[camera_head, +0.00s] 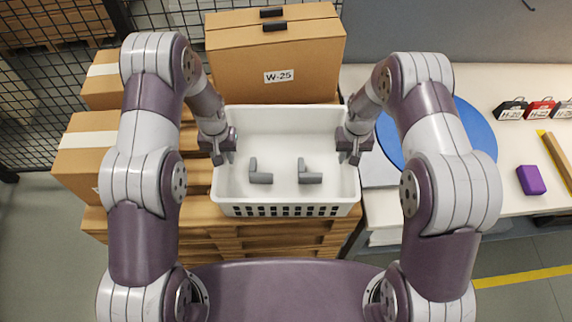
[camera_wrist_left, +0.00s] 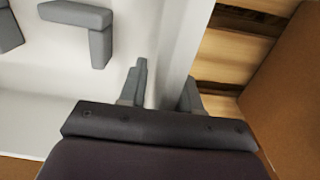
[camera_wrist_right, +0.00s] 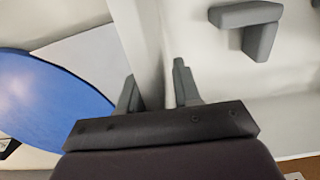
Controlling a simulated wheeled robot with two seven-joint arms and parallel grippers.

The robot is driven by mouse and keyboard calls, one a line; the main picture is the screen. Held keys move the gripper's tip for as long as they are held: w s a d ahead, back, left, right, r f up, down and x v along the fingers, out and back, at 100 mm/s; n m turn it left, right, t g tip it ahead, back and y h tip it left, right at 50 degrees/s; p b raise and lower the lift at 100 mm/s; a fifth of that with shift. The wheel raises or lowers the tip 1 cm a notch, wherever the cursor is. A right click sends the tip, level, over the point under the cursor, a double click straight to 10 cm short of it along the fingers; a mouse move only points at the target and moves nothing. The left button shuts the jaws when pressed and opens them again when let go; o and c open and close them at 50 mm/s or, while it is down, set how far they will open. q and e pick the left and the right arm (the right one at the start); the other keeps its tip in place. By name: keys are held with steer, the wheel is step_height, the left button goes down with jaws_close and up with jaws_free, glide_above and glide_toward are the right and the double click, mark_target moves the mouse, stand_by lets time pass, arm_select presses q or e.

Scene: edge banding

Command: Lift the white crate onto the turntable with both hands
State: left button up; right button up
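The white crate (camera_head: 287,211) is level in the middle of the head view, with a slotted front wall. Two grey L-shaped parts (camera_head: 261,178) (camera_head: 310,178) lie on its floor. My left gripper (camera_head: 224,156) straddles the crate's left wall, one finger inside and one outside; the left wrist view (camera_wrist_left: 163,88) shows the fingers close about the rim. My right gripper (camera_head: 348,157) is shut about the right wall in the same way, seen also in the right wrist view (camera_wrist_right: 156,90). The blue round turntable (camera_head: 470,128) is at the right, partly hidden by my right arm.
Wooden pallets (camera_head: 280,236) show beneath the crate. A cardboard box marked W-25 (camera_head: 270,60) stands just behind it, and more boxes (camera_head: 88,140) are at the left. The white bench (camera_head: 515,150) holds a purple block (camera_head: 531,180) and small labelled items (camera_head: 540,108).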

arm_select(q)
jaws_close()
arm_select(e)
jaws_close()
arm_select(q)
steer(key=shift+d, duration=0.15)
arm_select(e)
steer(key=shift+w+a+r, duration=0.1)
steer(key=shift+a, duration=0.05)
stand_by(0.6)
